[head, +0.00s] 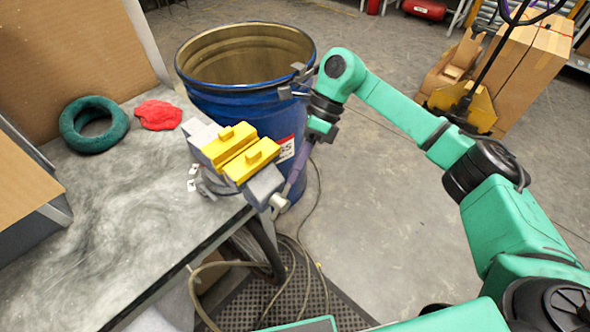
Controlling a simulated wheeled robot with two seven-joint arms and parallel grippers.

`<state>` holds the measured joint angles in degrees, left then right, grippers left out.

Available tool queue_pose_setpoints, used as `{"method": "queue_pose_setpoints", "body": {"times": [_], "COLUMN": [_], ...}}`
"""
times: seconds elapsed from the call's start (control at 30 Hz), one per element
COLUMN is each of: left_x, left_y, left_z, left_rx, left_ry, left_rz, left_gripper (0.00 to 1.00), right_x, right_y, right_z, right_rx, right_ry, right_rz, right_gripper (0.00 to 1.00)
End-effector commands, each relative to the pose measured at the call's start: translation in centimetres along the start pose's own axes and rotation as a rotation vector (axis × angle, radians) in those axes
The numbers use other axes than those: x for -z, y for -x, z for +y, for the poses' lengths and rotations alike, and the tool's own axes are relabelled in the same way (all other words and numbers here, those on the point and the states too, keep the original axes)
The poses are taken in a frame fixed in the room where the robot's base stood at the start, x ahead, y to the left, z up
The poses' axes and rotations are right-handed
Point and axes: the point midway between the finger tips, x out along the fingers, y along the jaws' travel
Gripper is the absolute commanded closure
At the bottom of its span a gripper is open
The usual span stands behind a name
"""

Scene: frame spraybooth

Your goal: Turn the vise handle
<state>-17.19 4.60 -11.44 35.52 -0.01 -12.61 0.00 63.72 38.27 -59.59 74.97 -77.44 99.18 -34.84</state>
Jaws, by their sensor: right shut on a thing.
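The vise (264,187) is grey with yellow jaw covers (250,160) and sits at the right corner of the workbench. The two yellow covers lie close together, with a thin dark line between them. The vise handle (278,203) is at the front right end of the vise, just past the bench edge, and shows only in part. My right gripper (290,190) reaches down from above right and is shut on the vise handle. Its fingertips are small in the picture and partly merge with the handle. My left gripper is not in view.
On the workbench (110,230) lie a green ring (70,125) and a red cloth (158,115). A blue drum (225,105) stands right behind the vise, close to my right forearm. Hoses (318,225) lie on the floor below. The floor right of the drum is clear.

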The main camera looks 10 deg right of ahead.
Motion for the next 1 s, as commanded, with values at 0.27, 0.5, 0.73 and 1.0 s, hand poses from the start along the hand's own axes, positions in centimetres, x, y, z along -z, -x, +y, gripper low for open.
{"method": "queue_pose_setpoints", "body": {"times": [0.27,0.5,0.73,1.0], "left_x": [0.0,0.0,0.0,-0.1], "left_y": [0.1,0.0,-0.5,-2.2], "left_z": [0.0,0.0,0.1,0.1], "left_rx": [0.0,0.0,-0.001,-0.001], "left_ry": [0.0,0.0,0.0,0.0], "left_rz": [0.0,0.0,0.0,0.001], "left_gripper": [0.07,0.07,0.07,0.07], "right_x": [-0.2,-0.1,-0.1,-0.1], "right_y": [0.2,0.1,1.1,7.1], "right_z": [0.1,0.0,-0.1,-0.2], "right_rx": [0.002,0.001,0.003,0.005], "right_ry": [0.001,0.0,-0.001,0.0], "right_rz": [-0.006,-0.002,-0.003,-0.005], "right_gripper": [0.62,0.55,0.55,0.55]}}
